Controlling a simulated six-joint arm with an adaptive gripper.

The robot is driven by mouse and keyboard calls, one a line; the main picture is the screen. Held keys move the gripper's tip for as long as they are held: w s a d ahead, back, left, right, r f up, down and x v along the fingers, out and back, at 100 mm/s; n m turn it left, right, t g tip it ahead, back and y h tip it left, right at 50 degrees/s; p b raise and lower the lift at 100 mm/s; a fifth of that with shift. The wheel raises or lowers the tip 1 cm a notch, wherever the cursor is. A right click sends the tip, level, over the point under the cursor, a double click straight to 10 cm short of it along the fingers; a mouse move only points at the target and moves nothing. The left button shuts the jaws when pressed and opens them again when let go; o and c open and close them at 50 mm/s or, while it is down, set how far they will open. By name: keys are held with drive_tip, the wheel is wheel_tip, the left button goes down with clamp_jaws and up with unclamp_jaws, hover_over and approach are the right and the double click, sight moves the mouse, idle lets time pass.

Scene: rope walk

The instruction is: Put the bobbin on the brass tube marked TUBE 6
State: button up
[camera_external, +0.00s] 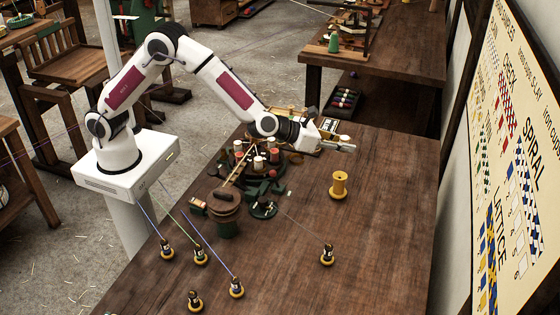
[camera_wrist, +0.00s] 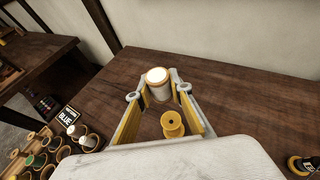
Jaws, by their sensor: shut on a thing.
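My gripper (camera_external: 340,146) is raised above the far part of the table. In the wrist view, my gripper (camera_wrist: 158,92) is shut on a white bobbin (camera_wrist: 158,78) with a tan rim, held between the fingertips. The bobbin also shows small and pale at the fingers in the external view (camera_external: 345,138). Several dark posts with brass-yellow bases stand on the near table, including one at the right (camera_external: 327,256) and others at the left (camera_external: 200,255). Their labels are too small to read, so I cannot tell which is TUBE 6.
A yellow spool (camera_external: 339,185) stands upright on the table (camera_external: 385,215). A round stand of bobbins (camera_external: 258,160), a dark-lidded pot (camera_external: 225,203) and a green-based device (camera_external: 263,209) occupy the table's left-middle. Coloured threads run to some posts. The table's right side is clear.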

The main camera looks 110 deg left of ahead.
hover_over(340, 175)
drive_tip(key=shift+f, duration=3.05)
drive_tip(key=shift+f, duration=0.1)
drive_tip(key=shift+f, duration=1.8)
drive_tip(key=shift+f, duration=0.15)
drive_tip(key=o, duration=0.9)
drive_tip(key=shift+d, duration=0.1)
drive_tip(key=shift+o, duration=0.2)
drive_tip(key=shift+r, duration=0.2)
drive_tip(key=v, duration=1.2)
